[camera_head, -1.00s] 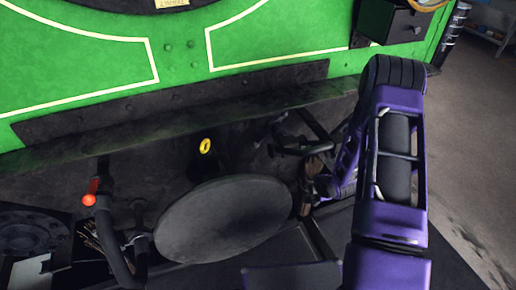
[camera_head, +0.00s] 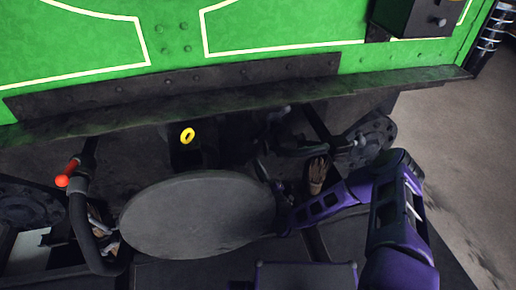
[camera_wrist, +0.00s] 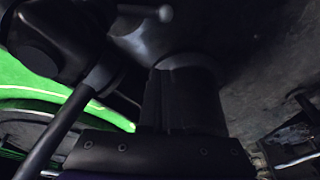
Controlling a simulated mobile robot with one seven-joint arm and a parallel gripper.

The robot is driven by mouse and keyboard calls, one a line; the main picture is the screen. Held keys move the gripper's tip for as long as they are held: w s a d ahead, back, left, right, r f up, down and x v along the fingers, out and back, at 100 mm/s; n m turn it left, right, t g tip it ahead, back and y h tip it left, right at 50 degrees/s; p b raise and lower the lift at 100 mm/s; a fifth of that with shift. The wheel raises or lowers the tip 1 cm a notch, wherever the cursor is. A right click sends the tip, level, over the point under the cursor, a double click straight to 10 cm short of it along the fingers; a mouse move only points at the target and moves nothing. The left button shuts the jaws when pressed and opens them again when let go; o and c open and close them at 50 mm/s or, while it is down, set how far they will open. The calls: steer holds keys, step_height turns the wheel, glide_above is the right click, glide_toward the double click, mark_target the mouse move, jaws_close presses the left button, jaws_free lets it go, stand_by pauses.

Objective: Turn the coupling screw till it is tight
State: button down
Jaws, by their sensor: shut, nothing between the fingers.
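A dark ball-ended bar (camera_wrist: 150,12) shows at the top of the wrist view; it looks like the coupling screw's handle. A thick dark knuckle and a slanting rod (camera_wrist: 62,125) show at the left, probably coupling parts. My gripper (camera_wrist: 185,75) points up into this dark metalwork, shut and empty, close beneath the bar. Whether it touches anything I cannot tell. In the head view my purple arm (camera_head: 345,195) reaches left to the edge of the grey oval buffer disc (camera_head: 197,215), which appears to hide my gripper. The coupling screw cannot be made out there.
The green tram wall (camera_head: 265,30) and its dark ledge (camera_head: 240,105) rise behind. A curved hose (camera_head: 80,225) with a red-tipped tap (camera_head: 63,181) hangs at left. A yellow ring (camera_head: 187,135) and a brown glove-like thing (camera_head: 317,175) are near the coupling area. Floor at right is clear.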

steer(key=w+a+b, duration=0.2)
steer(key=w, duration=0.9)
steer(key=shift+w+a+f, duration=0.15)
steer(key=shift+a+f, duration=0.1)
steer(key=shift+f, duration=0.15)
steer(key=shift+d, duration=0.1)
steer(key=shift+d+f+n, duration=0.15)
steer(key=shift+f+n, duration=0.1)
steer(key=shift+n, duration=0.25)
